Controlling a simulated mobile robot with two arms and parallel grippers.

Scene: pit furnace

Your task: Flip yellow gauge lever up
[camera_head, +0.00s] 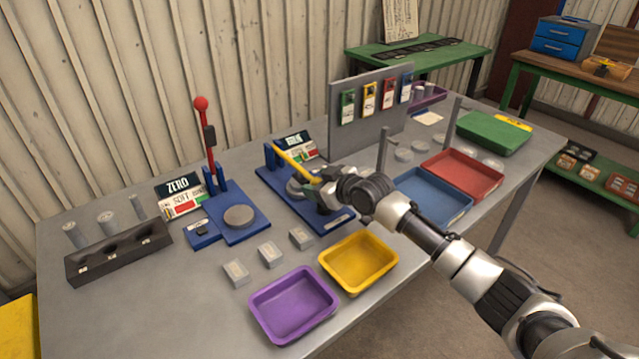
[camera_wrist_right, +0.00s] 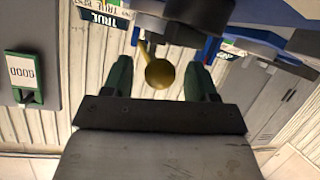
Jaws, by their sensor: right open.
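The yellow gauge lever (camera_head: 297,163) slopes down from its pivot on a blue gauge base (camera_head: 335,222) towards my right gripper. Its round yellow knob (camera_wrist_right: 159,74) shows in the right wrist view between the two green fingers, with gaps visible on both sides. My right gripper (camera_head: 324,188) is open around the knob end, above the front part of the blue base. In the head view the gripper hides the knob. A sign (camera_head: 297,146) stands behind this gauge. My left gripper is not in view.
A second gauge with an upright red lever (camera_head: 207,135) stands to the left. A grey upright panel (camera_head: 340,110) with coloured tags is behind right. Yellow (camera_head: 358,288) and purple (camera_head: 293,335) trays, and several small grey blocks (camera_head: 270,255), lie in front. Blue (camera_head: 430,222) and red trays are right.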

